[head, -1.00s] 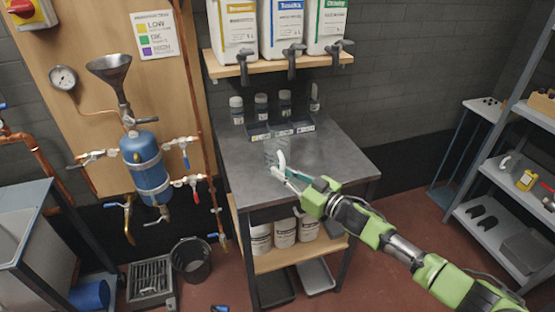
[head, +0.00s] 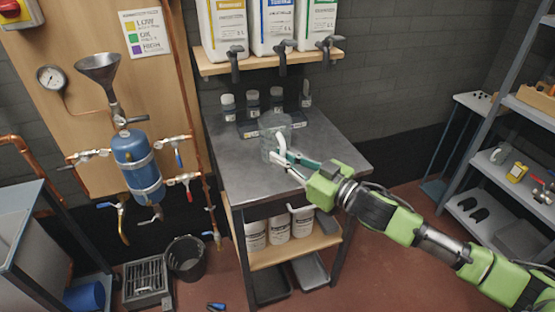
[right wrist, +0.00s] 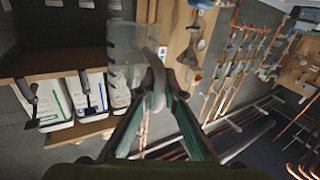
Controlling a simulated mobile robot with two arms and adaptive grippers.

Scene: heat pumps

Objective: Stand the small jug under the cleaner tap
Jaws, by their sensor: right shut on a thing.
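My right gripper (head: 284,154) is shut on the handle. The right wrist view shows the clear jug (right wrist: 125,55) beyond the fingers (right wrist: 152,92), looking empty. Three taps hang from white containers on the wall shelf: a left tap (head: 235,62) under a yellow label, a middle tap (head: 283,62) under a blue label, and a right tap (head: 328,46) under a green label. The label words are too small to read surely. My left gripper is out of view.
The wooden shelf (head: 215,68) overhangs the back. A blue tank (head: 137,160) with pipes is at left, a shelving rack (head: 470,190) at right.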

